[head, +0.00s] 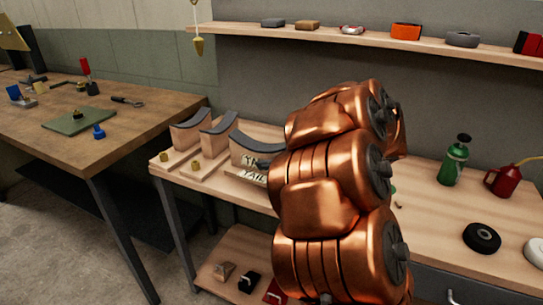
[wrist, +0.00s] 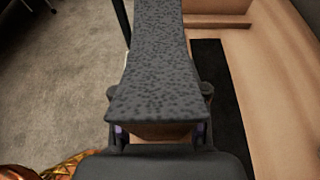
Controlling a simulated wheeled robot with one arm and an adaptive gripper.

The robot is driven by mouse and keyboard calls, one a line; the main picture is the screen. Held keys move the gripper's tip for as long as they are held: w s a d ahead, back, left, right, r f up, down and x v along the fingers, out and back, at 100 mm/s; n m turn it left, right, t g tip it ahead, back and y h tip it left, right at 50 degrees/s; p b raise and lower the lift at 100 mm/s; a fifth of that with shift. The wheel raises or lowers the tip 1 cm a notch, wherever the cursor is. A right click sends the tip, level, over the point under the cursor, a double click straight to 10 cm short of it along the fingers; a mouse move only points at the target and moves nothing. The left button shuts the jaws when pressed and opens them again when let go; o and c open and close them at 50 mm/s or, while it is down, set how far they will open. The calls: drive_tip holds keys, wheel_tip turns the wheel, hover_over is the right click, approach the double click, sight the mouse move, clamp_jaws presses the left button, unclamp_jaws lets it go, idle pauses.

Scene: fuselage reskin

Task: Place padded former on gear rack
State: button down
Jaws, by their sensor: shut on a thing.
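The padded former shows in the wrist view (wrist: 155,75) as a wooden piece with a speckled dark grey padded top. My gripper (wrist: 160,133) is shut on its near end, one finger on each side. In the head view, a curved, grey-topped former (head: 245,152) at the rack's right end, beside my gripper's dark tip (head: 262,163), appears to be this one. The pale wooden gear rack (head: 178,158) stands on the bench's left end. I cannot tell whether the held former touches the rack. My copper arm hides most of my gripper.
Two other padded formers (head: 190,127) (head: 219,124) stand on the rack, left of the held one. Lettered labels (head: 252,175) lie in front. A green bottle (head: 455,162), red oil can (head: 503,181) and black roll (head: 481,238) are at right. A brown workbench (head: 130,125) stands left.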

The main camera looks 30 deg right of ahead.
drive_tip(key=shift+w+d+f+p, duration=0.1)
drive_tip(key=shift+w+d+p, duration=0.05)
drive_tip(key=shift+w+d, duration=0.8)
drive_tip(key=shift+w+d+f+p, duration=0.15)
drive_tip(key=shift+w+d, duration=0.5)
drive_tip(key=shift+w, duration=0.65)
drive_tip(key=shift+w+d+f+p, duration=0.1)
drive_tip(key=shift+w+d+p, duration=0.1)
drive_tip(key=shift+w+d, duration=0.75)
drive_tip(key=shift+w+a+f, duration=0.1)
drive_tip(key=shift+a+f, duration=0.05)
drive_tip(key=shift+f, duration=1.6)
drive_tip(key=shift+f, duration=0.15)
drive_tip(key=c, duration=0.6)
unclamp_jaws()
drive_tip(key=shift+r, duration=0.2)
drive_tip(key=v, duration=1.2)
drive_tip(key=shift+f, duration=0.1)
